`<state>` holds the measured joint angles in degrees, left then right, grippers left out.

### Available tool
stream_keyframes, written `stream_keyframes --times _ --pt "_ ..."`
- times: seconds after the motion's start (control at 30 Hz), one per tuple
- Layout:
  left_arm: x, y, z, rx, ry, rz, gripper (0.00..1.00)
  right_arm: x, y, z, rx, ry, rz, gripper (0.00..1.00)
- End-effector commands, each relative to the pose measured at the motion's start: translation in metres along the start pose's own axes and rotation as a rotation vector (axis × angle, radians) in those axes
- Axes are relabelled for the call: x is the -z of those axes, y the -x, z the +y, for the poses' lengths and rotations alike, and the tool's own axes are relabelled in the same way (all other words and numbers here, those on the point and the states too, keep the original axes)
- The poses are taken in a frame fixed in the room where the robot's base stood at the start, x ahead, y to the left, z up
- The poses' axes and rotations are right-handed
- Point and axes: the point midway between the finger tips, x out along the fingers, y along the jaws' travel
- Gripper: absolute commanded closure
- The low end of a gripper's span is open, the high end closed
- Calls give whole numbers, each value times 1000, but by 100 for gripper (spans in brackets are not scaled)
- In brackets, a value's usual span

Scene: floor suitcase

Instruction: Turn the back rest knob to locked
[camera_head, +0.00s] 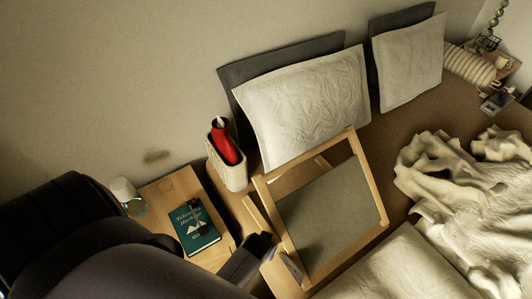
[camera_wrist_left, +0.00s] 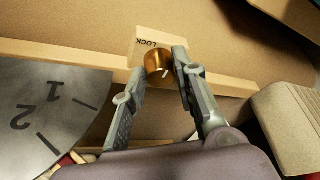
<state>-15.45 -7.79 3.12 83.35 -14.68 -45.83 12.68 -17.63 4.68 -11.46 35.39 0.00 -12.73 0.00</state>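The back rest (camera_head: 340,222) is a wooden frame with a grey panel, tilted up on the bed in the head view. In the left wrist view a brass knob (camera_wrist_left: 155,66) sits on a wooden rail beside a tan label (camera_wrist_left: 148,42) reading LOCK, seen upside down. A white mark on the knob points down and slightly right, away from the label. My left gripper (camera_wrist_left: 160,68) is open, with one finger on each side of the knob. I cannot tell whether the fingers touch it. The knob is not discernible in the head view. My right gripper is not in view.
A grey numbered dial (camera_wrist_left: 50,110) is close on the left in the wrist view. In the head view a bedside table (camera_head: 160,196) holds a green book (camera_head: 194,226). A white holder (camera_head: 228,168) with a red object stands behind. Pillows (camera_head: 305,105) and a rumpled blanket (camera_head: 465,190) cover the bed.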

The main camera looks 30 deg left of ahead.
Motion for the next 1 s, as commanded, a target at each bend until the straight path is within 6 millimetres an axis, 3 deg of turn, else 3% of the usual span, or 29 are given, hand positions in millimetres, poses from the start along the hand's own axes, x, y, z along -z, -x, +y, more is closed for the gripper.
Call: stream_keyframes --times 0.37,0.67,1.0 --pt "0 0 0 0 0 0 100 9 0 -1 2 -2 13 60" --pt "1 1 -1 -10 -29 1 100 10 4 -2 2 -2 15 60" --pt "2 3 -5 -86 -223 9 100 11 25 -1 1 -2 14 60"
